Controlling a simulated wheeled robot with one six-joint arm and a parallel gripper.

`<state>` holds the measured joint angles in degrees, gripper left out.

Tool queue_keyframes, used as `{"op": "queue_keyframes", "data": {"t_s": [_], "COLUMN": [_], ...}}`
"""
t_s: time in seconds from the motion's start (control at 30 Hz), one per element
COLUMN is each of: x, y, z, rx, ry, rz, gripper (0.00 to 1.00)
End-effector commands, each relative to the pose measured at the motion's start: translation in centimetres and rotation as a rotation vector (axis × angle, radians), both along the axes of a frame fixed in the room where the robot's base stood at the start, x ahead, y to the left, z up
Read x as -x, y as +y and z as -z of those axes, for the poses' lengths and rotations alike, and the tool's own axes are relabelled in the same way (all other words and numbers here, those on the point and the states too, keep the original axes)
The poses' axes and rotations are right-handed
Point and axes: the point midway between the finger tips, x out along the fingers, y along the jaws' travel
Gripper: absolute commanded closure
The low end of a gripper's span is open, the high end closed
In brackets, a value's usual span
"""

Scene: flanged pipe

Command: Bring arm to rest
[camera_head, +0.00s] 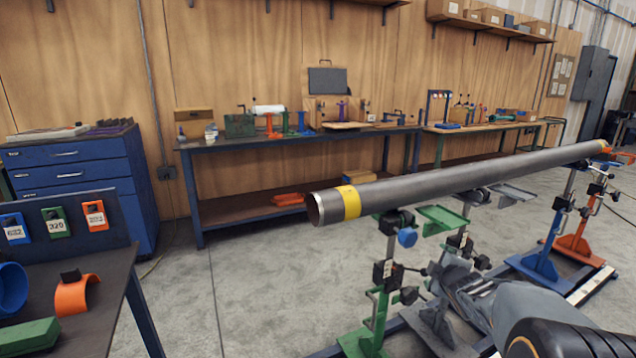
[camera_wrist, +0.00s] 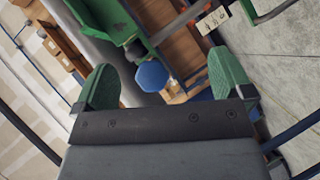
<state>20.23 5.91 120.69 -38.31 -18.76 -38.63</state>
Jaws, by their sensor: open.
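My gripper (camera_wrist: 162,60) shows in the wrist view with its two green-padded fingers spread wide and nothing held between them. Beyond the fingers is a blue knob (camera_wrist: 151,75) by a green bracket (camera_wrist: 108,22). In the head view, my grey arm (camera_head: 535,305) reaches in from the lower right, below the pipe; the fingers are hard to make out there. The long grey pipe (camera_head: 450,181) with a yellow band (camera_head: 349,202) near its open end lies across the stands, above my arm.
A green stand (camera_head: 374,325), a blue stand (camera_head: 541,262) and an orange stand (camera_head: 582,243) stand close around my arm. A dark table (camera_head: 95,300) with orange and green parts is at lower left. Workbenches (camera_head: 255,145) line the wooden wall. Bare floor (camera_head: 260,270) lies between.

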Motion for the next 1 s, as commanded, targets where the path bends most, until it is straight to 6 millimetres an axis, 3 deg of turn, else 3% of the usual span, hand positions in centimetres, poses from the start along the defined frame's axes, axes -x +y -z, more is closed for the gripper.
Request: {"op": "queue_keyframes", "data": {"t_s": [0.03, 0.1, 0.23, 0.4, 0.6, 0.7, 1.0], "x": [1.5, 4.0, 9.2, 16.3, 22.5, 24.4, 26.0], "y": [1.2, 2.5, 5.5, 9.6, 13.1, 14.2, 15.1], "z": [-4.7, -7.3, -11.4, -14.9, -17.2, -17.8, -17.8], "rx": [-0.073, -0.195, -0.419, -0.669, -0.844, -0.886, -0.919], "ry": [0.037, 0.103, 0.239, 0.421, 0.598, 0.656, 0.705], "rz": [0.063, 0.171, 0.354, 0.557, 0.713, 0.757, 0.795], "gripper": [0.02, 0.02, 0.02, 0.02, 0.02, 0.02, 0.02]}}
